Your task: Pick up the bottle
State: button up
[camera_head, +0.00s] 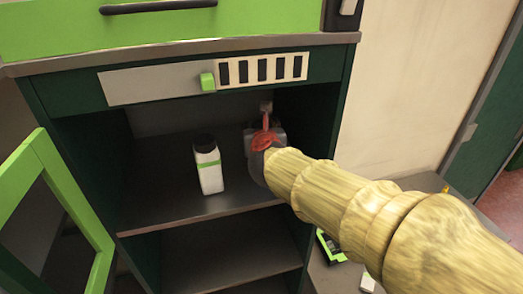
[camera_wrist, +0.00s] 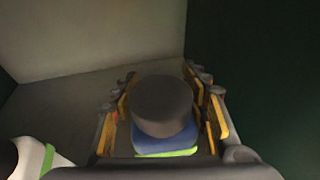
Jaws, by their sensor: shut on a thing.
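A bottle with a dark round cap (camera_wrist: 165,105), a blue body and a green band stands between the yellow-padded fingers of my gripper (camera_wrist: 161,88) in the wrist view. The fingers are shut on it, one on each side. I see it from above, so its base is hidden. A second bottle (camera_head: 209,170), white with a green band and black cap, stands upright on the shelf to the left in the head view. Its edge also shows at the lower left of the wrist view (camera_wrist: 30,158). In the head view my arm hides the held bottle and most of my gripper.
The dark green cabinet's shelf (camera_head: 160,212) carries the white bottle close beside my gripper. A green-framed door (camera_head: 95,225) stands open at the left. The cabinet's right wall (camera_wrist: 255,70) is close to my gripper. A lower shelf (camera_head: 225,262) looks empty.

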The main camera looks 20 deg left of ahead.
jog(key=c, duration=1)
